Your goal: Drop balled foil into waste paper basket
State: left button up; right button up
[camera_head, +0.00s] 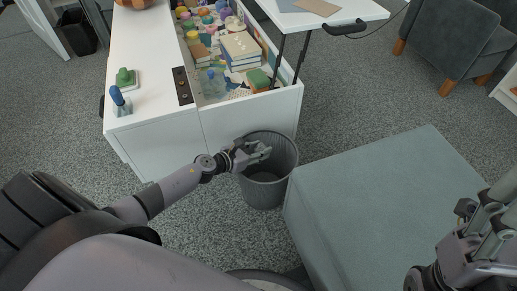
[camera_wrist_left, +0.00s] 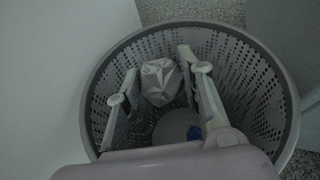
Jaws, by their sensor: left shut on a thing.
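The balled foil (camera_wrist_left: 161,82) is a crumpled silver-grey lump between the fingers of my left gripper (camera_wrist_left: 158,88) in the left wrist view. My left gripper (camera_head: 260,152) is shut on it, over the mouth of the waste paper basket, with the fingers pointing in. In the head view I cannot make the foil out from the fingers. The basket (camera_head: 264,188) is a round grey bin with perforated walls, upright on the carpet; its rim also shows in the left wrist view (camera_wrist_left: 288,95). My right gripper (camera_head: 480,222) is at the right edge, away from the basket.
A white cabinet (camera_head: 150,70) with an open compartment of books and craft jars stands behind the basket. A grey-green ottoman (camera_head: 375,200) stands close on the basket's right. Carpet is free to the left.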

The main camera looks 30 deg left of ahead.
pick_arm(q)
jog(key=o, duration=0.8)
jog(key=shift+o, duration=0.2)
jog(key=v, duration=1.2)
